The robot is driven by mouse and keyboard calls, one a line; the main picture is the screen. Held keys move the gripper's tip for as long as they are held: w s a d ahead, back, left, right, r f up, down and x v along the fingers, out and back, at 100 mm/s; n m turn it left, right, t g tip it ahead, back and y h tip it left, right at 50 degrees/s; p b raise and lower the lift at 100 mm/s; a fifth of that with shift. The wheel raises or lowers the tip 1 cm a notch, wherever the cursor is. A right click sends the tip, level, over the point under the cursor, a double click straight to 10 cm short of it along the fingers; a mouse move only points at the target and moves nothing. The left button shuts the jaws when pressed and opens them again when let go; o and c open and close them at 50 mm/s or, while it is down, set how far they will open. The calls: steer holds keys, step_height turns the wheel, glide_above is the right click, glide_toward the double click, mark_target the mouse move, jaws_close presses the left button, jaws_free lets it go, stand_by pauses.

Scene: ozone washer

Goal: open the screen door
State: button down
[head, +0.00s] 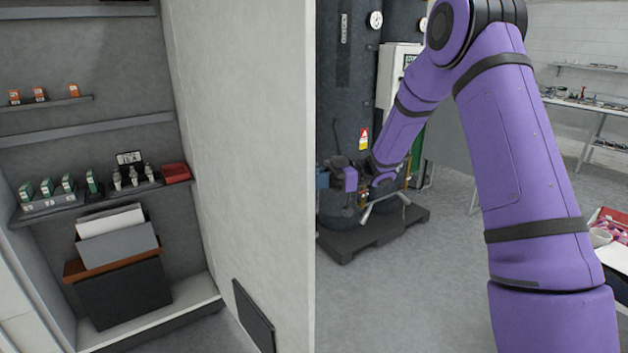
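No mesh or framed screen door is clearly visible in the head view. A tall pale panel (245,130) stands upright just left of the middle; I cannot tell whether it is the door or a fixed wall. My gripper (340,188) is at the arm's far end, small and dark, in front of dark equipment and apart from the panel in the picture. Its fingers are too small to read as open or shut.
Left of the panel are grey shelves (90,130) with small boxes and a red tray (176,173). A dark plate (254,315) is low on the panel. A dark pallet (375,238) holds tall dark equipment. Grey floor (410,300) is clear. A table with items (610,235) is at right.

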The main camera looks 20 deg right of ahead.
steer(key=c, duration=1.1)
jaws_free()
steer(key=shift+s, duration=0.1)
steer(key=shift+d, duration=0.1)
steer(key=d, duration=1)
steer(key=shift+d, duration=0.4)
